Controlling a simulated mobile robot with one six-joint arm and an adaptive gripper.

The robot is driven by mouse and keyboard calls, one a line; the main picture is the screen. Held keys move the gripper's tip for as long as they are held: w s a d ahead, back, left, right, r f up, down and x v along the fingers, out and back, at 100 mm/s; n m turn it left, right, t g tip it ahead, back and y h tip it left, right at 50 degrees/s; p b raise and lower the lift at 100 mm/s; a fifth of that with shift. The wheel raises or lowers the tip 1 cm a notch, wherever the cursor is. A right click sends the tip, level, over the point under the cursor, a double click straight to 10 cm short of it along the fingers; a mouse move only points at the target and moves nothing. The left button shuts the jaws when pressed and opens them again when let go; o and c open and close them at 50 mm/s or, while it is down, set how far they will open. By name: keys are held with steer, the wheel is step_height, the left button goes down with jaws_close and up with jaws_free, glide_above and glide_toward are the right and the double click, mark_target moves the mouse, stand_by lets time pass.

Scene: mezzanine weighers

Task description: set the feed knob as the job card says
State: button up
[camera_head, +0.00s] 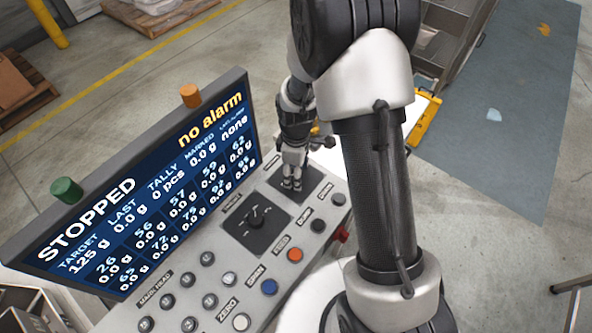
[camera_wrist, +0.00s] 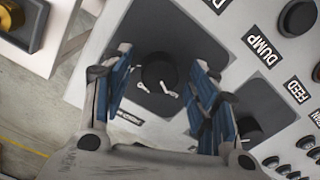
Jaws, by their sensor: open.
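My gripper (camera_head: 292,178) is over the dark square plate (camera_head: 314,183) at the far right end of the sloping control panel. In the wrist view my gripper (camera_wrist: 161,66) is open, with blue-padded fingers on either side of a round black knob (camera_wrist: 157,70). The knob has white marks at its lower edge; I cannot tell whether the fingers touch it. In the head view the gripper hides this knob. A second black knob (camera_head: 255,217) sits on another dark plate; a finger partly hides it in the wrist view (camera_wrist: 248,128). The knob labels are too small to read.
The screen (camera_head: 135,190) behind the panel reads STOPPED, no alarm, target 125 g. An orange button (camera_head: 295,254) and several other buttons line the panel front. A yellow-edged item (camera_head: 424,120) lies beyond my arm; I cannot read any card.

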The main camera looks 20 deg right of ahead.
step_height(320, 180, up, 12)
stand_by(0.4)
stand_by(0.4)
steer(key=s+r+m+t+b, duration=0.2)
steer(key=s+r+m+b, duration=0.3)
steer(key=s+r, duration=0.4)
steer(key=s+m+t+b, duration=0.2)
steer(key=s+m, duration=0.4)
steer(key=s, duration=0.6)
steer(key=shift+s+f+m+t+b, duration=0.2)
steer(key=shift+m+t+b, duration=0.15)
steer(key=shift+b, duration=0.35)
steer(key=shift+d, duration=0.1)
steer(key=shift+c, duration=0.4)
